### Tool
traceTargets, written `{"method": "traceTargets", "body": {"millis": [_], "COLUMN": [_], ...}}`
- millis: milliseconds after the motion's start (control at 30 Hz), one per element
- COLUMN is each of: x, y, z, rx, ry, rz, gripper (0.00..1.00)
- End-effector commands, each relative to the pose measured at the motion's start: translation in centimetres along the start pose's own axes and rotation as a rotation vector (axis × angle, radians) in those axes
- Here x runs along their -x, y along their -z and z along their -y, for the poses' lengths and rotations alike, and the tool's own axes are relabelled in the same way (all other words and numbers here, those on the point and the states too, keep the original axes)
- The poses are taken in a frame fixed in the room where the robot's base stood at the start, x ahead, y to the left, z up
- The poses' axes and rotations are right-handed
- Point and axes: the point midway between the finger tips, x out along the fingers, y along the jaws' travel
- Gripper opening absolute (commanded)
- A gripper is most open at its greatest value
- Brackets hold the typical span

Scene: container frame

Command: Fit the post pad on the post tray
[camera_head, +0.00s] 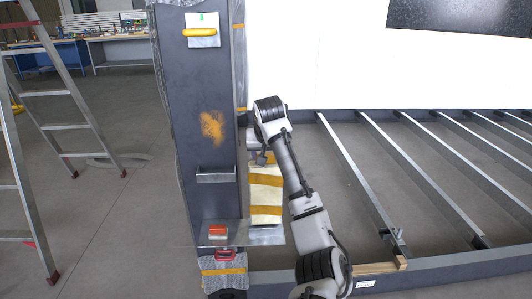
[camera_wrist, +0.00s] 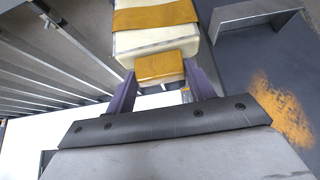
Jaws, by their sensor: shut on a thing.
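The post pad, cream with orange bands, is upright beside the dark post in the head view (camera_head: 265,195); it also shows in the wrist view (camera_wrist: 157,40). My gripper (camera_wrist: 158,72) is shut on its orange-banded end, with one purple finger on each side. In the head view my gripper (camera_head: 262,157) is at the pad's top, right of the post. A flat metal tray (camera_head: 205,240) juts from the post low down, near the pad's lower end. I cannot tell whether pad and tray touch. A small metal bracket (camera_head: 216,178) sits higher on the post; it shows in the wrist view (camera_wrist: 250,17).
The dark post (camera_head: 190,110) stands left of my arm. Metal floor beams (camera_head: 365,185) lie to the right, a ladder (camera_head: 80,110) stands at left.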

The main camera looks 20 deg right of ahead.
Motion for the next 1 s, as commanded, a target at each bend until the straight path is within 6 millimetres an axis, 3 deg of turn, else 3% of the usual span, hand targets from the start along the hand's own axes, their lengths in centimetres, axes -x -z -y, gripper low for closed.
{"method": "traceTargets", "body": {"millis": [1000], "x": [-1.8], "y": [-1.2], "z": [0.0], "rx": [0.000], "ry": [0.000], "rz": [-0.001], "gripper": [0.18]}}
